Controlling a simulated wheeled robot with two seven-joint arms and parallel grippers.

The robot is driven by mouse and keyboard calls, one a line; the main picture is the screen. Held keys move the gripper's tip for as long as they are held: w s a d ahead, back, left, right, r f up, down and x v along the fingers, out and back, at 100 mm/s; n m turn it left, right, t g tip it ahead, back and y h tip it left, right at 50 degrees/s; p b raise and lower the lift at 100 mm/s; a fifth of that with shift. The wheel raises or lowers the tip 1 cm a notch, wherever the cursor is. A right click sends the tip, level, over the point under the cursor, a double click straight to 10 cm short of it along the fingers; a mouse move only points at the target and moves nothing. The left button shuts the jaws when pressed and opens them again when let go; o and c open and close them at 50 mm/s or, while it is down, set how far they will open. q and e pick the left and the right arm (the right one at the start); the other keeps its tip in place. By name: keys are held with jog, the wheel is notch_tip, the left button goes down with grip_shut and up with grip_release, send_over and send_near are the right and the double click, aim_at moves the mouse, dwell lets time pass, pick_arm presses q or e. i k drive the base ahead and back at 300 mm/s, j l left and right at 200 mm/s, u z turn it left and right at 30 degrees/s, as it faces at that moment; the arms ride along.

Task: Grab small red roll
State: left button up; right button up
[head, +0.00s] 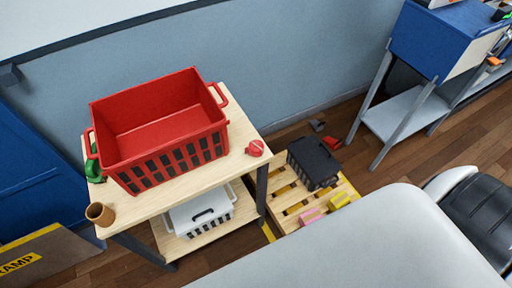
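A small red roll (255,148) lies on the light wooden top of a table (237,115), near its right edge. It sits just right of a large red crate (160,128) and is apart from it. Neither of my grippers shows in the head view, so I cannot see whether they are open or shut.
A brown cup (100,214) stands at the table's front left corner, and a green object (94,170) is partly behind the crate. A white basket (200,212) is on the lower shelf. A pallet (290,215) with a black crate (314,161) lies to the right.

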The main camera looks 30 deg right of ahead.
aim_at(255, 149)
jog(key=j+z, duration=0.5)
jog(key=z, duration=0.15)
jog(key=j+z, duration=0.35)
jog(key=i+l, duration=0.05)
jog(key=l, duration=0.05)
